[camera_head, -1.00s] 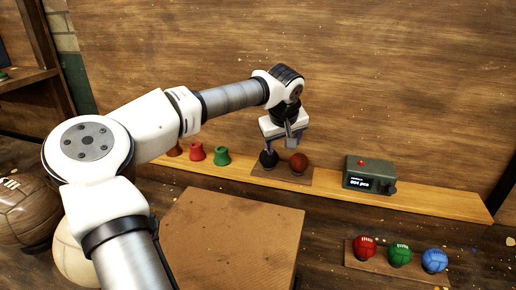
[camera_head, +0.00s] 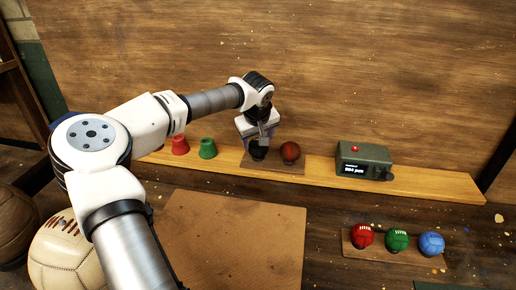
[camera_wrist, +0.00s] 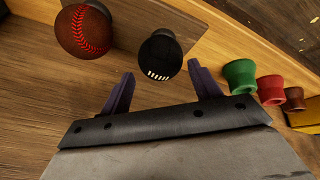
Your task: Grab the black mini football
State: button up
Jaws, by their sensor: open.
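The black mini football (camera_head: 258,151) sits on a small wooden base on the shelf, partly hidden by my gripper in the head view. In the wrist view the black mini football (camera_wrist: 160,57) shows white lacing and lies just beyond the fingertips, between their lines. My gripper (camera_head: 259,140) is above and close to it. In the wrist view my gripper (camera_wrist: 163,80) has its two dark fingers spread, with nothing between them. A brown-red ball with red stitching (camera_head: 290,152) stands beside the black one, and it also shows in the wrist view (camera_wrist: 82,32).
Green (camera_head: 207,148) and red (camera_head: 180,145) cups stand left of the balls. A green box with a display (camera_head: 364,160) stands right on the shelf (camera_head: 430,185). Red, green and blue balls (camera_head: 431,244) sit lower right. Large balls (camera_head: 70,255) lie left.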

aim_at(258, 147)
jog(key=x, duration=0.5)
jog(key=shift+s+f, duration=0.1)
jog(key=shift+f, duration=0.3)
jog(key=shift+r, duration=0.1)
jog(key=shift+c, duration=0.4)
jog(key=c, duration=0.6)
jog(key=shift+o, duration=0.2)
jog(key=shift+r, duration=0.1)
